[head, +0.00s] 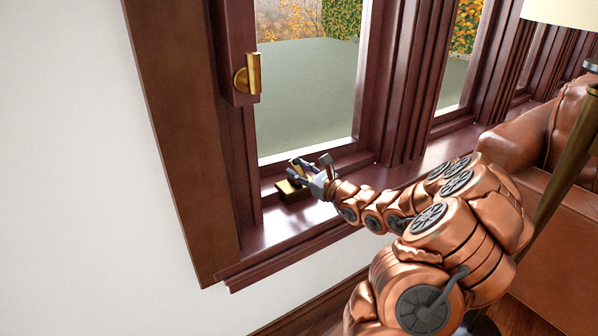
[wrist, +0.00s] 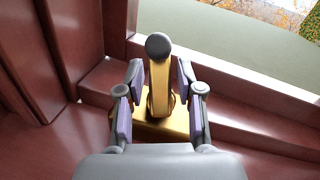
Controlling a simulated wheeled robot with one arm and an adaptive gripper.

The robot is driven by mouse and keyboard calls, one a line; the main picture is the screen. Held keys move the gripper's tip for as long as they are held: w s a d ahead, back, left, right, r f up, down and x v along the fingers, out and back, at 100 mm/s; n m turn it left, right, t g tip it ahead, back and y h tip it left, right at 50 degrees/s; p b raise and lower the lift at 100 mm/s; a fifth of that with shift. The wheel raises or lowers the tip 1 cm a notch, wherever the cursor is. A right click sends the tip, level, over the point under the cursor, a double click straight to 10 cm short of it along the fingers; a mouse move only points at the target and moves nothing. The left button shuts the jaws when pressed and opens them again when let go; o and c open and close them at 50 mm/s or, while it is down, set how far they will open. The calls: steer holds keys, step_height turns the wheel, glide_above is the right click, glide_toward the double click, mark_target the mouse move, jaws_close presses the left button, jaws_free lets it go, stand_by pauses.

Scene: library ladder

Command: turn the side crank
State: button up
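The crank is brass, with a base (head: 290,192) on the windowsill at the lower left corner of the window in the head view. In the wrist view its brass arm (wrist: 160,88) points up the picture and ends in a dark round knob (wrist: 158,46). My gripper (head: 302,174) reaches the crank from the right and hides part of it in the head view. In the wrist view my gripper is open, with one finger on each side of the crank arm. A narrow gap shows on both sides, so the fingers look apart from it.
A brass handle (head: 253,74) is mounted higher on the dark red window frame. The window glass (head: 310,90) and frame stand close behind the crank. A leather armchair (head: 555,185) and a lamp (head: 565,10) are at the right. The white wall (head: 80,180) at left is bare.

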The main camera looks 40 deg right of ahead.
jaws_close()
steer(key=shift+a, duration=0.1)
steer(key=shift+r+n+y+p, duration=0.15)
steer(key=shift+n+y+p, duration=0.15)
steer(key=shift+n+p, duration=0.15)
